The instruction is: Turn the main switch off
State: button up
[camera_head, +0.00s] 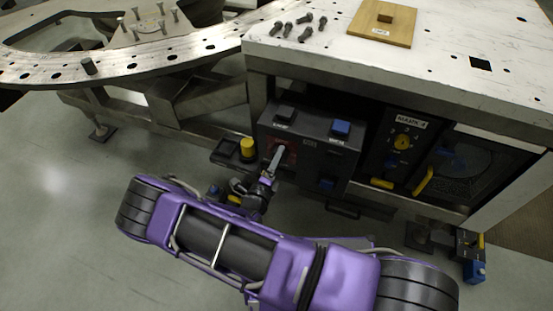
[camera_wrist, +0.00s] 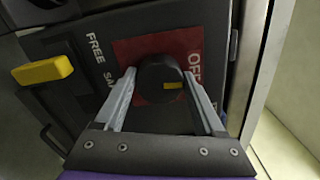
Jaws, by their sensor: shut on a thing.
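The main switch is a round black knob (camera_wrist: 160,72) on a red square plate (camera_wrist: 128,52) in the wrist view. A short yellow mark on the knob's face points right, towards the side where the word "OFF" (camera_wrist: 195,68) is printed. My gripper (camera_wrist: 159,82) has one finger on each side of the knob and is shut on it. In the head view my gripper (camera_head: 275,162) reaches the red plate (camera_head: 289,148) on the front of a dark control box (camera_head: 310,143). The knob itself is hidden there behind my gripper.
A yellow handle (camera_wrist: 42,72) sits left of the switch, near the words "FREE" and "SAFE". The head view also shows a yellow button (camera_head: 247,147), a blue button (camera_head: 341,128) and a dial panel (camera_head: 402,142). A white worktop (camera_head: 440,50) overhangs the box.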

jog(key=shift+f+n, duration=0.1)
jog(key=shift+n, duration=0.4)
jog(key=o, duration=1.3)
jog(key=shift+o, duration=0.2)
jog(key=shift+s, duration=0.1)
jog(key=v, duration=1.7)
jog(key=shift+s+r+p, duration=0.15)
jog(key=shift+r+p, duration=0.05)
jog(key=shift+p, duration=0.1)
